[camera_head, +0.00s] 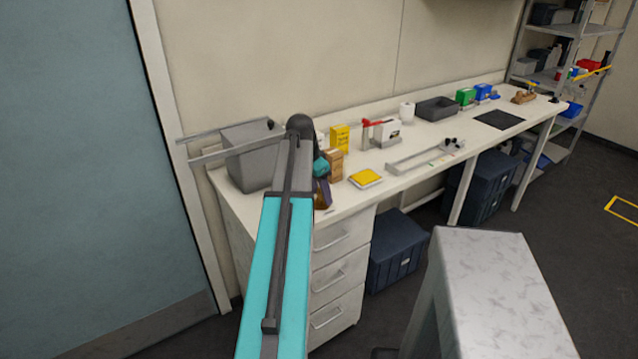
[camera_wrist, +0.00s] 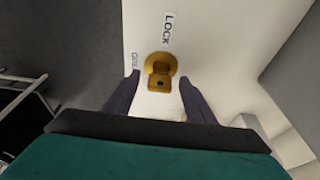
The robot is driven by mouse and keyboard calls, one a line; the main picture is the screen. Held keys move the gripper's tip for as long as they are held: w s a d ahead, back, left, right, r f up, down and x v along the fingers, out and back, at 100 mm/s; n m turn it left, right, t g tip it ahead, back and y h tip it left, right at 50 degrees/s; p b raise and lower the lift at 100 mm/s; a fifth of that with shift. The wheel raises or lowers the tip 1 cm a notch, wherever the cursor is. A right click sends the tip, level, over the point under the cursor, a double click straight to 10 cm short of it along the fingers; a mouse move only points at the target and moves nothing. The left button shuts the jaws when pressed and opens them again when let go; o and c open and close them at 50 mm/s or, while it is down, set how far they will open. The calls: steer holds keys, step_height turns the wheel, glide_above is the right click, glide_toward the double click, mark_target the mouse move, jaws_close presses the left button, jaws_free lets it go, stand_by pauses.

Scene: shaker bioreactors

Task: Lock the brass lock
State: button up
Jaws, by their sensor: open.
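The brass lock (camera_wrist: 160,68) shows in the wrist view, on a pale surface. It has a round golden plate with a squarer piece at its lower side and a small dark spot in that piece. A LOCK label (camera_wrist: 169,30) is just above it, and a smaller label (camera_wrist: 134,60), hard to read, is at its left. My gripper (camera_wrist: 159,77) is open, with one dark finger on each side of the lock's lower part. Both fingers look apart from it. In the head view my gripper (camera_head: 322,192) is at the bench's near left part; I cannot make out the lock there.
The white bench (camera_head: 405,180) runs along the wall. A grey box (camera_head: 248,165) stands left of my arm. A yellow box (camera_head: 340,138), wooden blocks (camera_head: 335,165) and a yellow pad (camera_head: 365,178) are right of my gripper. Drawers (camera_head: 338,270) are below. Dark bins (camera_head: 395,250) stand underneath.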

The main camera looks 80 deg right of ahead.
steer(key=shift+s+f, duration=0.1)
steer(key=shift+f, duration=0.25)
steer(key=c, duration=1.2)
steer(key=shift+o, duration=0.2)
steer(key=shift+a+f, duration=0.1)
steer(key=shift+f, duration=0.25)
